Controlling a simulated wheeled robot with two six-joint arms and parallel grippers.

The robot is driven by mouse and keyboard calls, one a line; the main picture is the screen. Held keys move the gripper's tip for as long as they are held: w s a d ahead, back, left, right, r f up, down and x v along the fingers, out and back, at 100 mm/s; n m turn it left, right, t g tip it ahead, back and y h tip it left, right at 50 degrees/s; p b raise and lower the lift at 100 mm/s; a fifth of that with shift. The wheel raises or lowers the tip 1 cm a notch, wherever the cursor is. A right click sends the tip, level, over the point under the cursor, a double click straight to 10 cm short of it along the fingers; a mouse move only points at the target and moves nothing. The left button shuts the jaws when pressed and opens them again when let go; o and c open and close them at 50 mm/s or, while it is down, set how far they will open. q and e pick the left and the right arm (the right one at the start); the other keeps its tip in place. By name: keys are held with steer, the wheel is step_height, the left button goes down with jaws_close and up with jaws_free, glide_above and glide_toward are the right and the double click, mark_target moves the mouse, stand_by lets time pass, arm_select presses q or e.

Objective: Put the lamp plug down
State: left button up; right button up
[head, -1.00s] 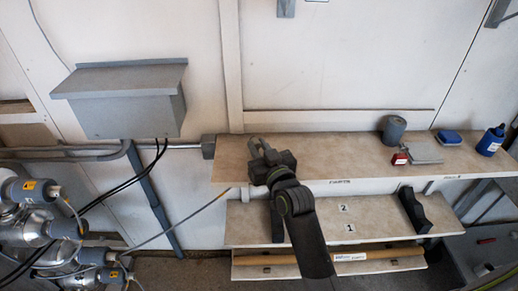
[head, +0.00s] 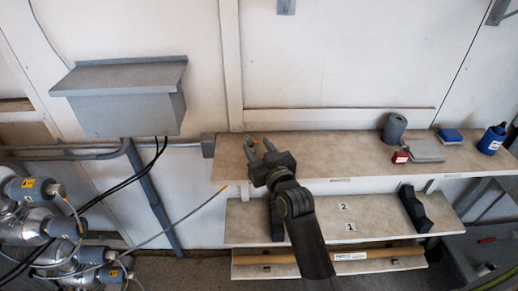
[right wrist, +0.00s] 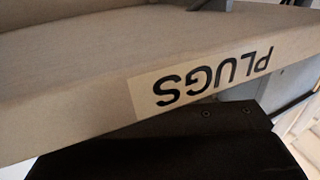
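My right gripper (head: 259,147) is over the left end of the upper shelf (head: 320,158), with its fingers spread apart. The right wrist view shows the shelf's front edge with a PLUGS label (right wrist: 205,80), upside down. My left gripper is not in view.
A grey cylinder (head: 394,127), red block (head: 400,157), blue box (head: 450,136) and blue bottle (head: 491,140) stand on the shelf's right part. The shelf's middle is clear. A lower shelf (head: 310,222) holds a black cradle (head: 414,209).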

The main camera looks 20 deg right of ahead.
steer(key=shift+r, duration=0.15)
steer(key=shift+r+p, duration=0.35)
steer(key=shift+r, duration=0.1)
steer(key=shift+s, duration=0.3)
steer(key=s, duration=0.5)
steer(key=shift+d+b, duration=0.3)
arm_select(q)
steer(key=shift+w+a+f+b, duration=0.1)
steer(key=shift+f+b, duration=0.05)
steer(key=shift+b, duration=0.2)
arm_select(e)
steer(key=s, duration=0.6)
steer(key=shift+s+d, duration=0.15)
steer(key=shift+d, duration=0.2)
